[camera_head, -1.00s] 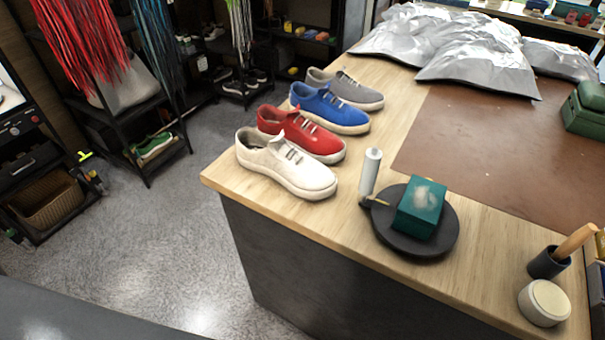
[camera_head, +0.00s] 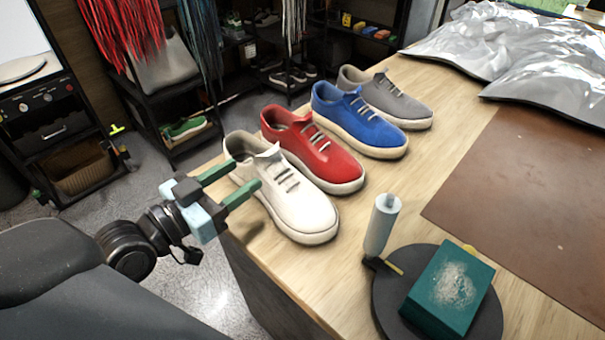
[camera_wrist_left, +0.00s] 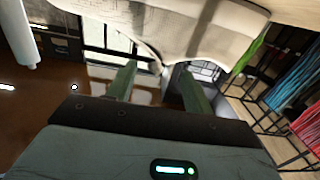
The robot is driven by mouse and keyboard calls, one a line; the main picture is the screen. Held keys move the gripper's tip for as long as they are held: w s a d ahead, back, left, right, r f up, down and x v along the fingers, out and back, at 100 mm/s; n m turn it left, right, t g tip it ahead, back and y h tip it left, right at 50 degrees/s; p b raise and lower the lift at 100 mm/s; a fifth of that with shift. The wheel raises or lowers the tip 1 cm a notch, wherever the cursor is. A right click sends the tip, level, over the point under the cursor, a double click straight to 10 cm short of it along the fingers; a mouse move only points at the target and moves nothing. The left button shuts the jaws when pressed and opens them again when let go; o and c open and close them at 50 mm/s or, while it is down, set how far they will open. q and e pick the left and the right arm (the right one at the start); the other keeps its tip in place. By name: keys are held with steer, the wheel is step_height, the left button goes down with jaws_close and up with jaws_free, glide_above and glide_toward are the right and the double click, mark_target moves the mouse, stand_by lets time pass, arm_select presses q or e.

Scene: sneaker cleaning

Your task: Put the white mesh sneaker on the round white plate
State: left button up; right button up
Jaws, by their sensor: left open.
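The white mesh sneaker (camera_head: 295,203) stands upright on the near left end of the wooden table, its toe toward the lower right. It fills the top of the left wrist view (camera_wrist_left: 205,30), large and close. My left gripper (camera_head: 246,174) is open, its two green fingers at the sneaker's heel end; I cannot tell whether they touch it. The fingers also show in the left wrist view (camera_wrist_left: 156,78), with nothing clearly held between them. A pale round plate (camera_head: 22,68) lies on a white surface at the far left. My right gripper is not in view.
A red sneaker (camera_head: 318,155) stands close beside the white one, then a blue sneaker (camera_head: 362,120) and a grey one (camera_head: 395,98). A pale cylinder (camera_head: 382,225) and a teal block (camera_head: 452,288) on a dark round base (camera_head: 385,308) stand at front right.

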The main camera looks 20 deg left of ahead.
mark_target(260, 164)
arm_select(q)
steer(key=shift+w+d+r, duration=0.1)
steer(key=shift+w+r, duration=0.05)
steer(key=shift+r, duration=0.4)
steer(key=shift+b+x, duration=0.35)
steer(key=shift+x, duration=0.6)
steer(key=shift+w+d, duration=0.2)
steer(key=shift+w, duration=0.15)
steer(key=x, duration=0.3)
steer(key=p+x, duration=0.1)
steer(key=shift+w+d, duration=0.25)
steer(key=shift+d, duration=0.15)
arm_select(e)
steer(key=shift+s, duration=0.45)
arm_select(q)
steer(key=shift+c, duration=0.4)
jaws_close()
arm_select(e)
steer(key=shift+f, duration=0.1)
